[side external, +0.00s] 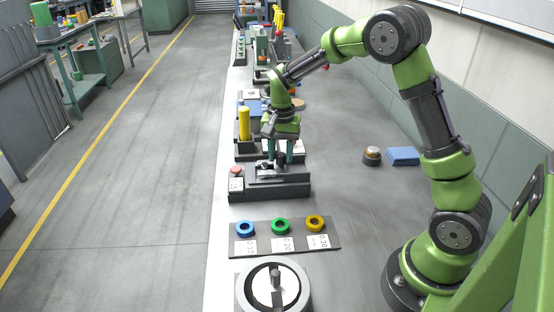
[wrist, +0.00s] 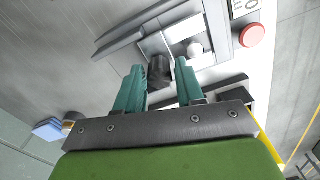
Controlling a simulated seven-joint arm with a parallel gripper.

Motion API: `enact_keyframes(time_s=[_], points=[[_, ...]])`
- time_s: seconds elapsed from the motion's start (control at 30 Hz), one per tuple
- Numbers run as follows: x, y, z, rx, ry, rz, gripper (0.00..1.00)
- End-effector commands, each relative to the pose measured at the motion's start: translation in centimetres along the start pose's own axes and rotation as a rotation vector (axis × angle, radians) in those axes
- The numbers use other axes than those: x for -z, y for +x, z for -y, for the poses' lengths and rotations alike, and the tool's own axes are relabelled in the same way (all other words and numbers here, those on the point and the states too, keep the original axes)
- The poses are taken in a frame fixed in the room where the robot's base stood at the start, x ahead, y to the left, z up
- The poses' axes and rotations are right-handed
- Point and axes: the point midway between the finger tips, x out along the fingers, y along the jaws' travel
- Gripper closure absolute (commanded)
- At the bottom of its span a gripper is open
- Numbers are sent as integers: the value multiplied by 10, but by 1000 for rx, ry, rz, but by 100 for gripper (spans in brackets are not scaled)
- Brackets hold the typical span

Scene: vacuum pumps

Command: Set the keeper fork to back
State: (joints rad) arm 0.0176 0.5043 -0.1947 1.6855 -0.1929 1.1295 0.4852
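A dark grey fixture (side external: 285,190) stands on the bench below my gripper, with a bright metal piece (side external: 266,169) in its top recess. That piece may be the keeper fork, but I cannot tell for sure. My gripper (side external: 280,160) points down over the fixture. Its teal fingers are apart in the wrist view (wrist: 166,68); the dark block shows between their tips, and I cannot tell whether they touch it.
The fixture has a red button (side external: 236,171) and a white label (side external: 236,185) at its left end. Nearer is a plate (side external: 262,226) with blue, green and yellow rings. A yellow cylinder (side external: 244,124) stands behind.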

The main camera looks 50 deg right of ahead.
Motion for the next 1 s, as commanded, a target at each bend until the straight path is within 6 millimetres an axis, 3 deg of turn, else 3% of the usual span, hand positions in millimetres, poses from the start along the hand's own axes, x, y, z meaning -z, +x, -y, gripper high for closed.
enact_keyframes(time_s=[0.4,0.43,0.67,0.9,1.0], points=[[0,10,0,1,1,-1,63],[0,10,0,1,0,-1,64],[0,10,0,1,0,-1,99],[0,10,0,1,1,-1,100],[4,10,-11,1,5,0,100]])
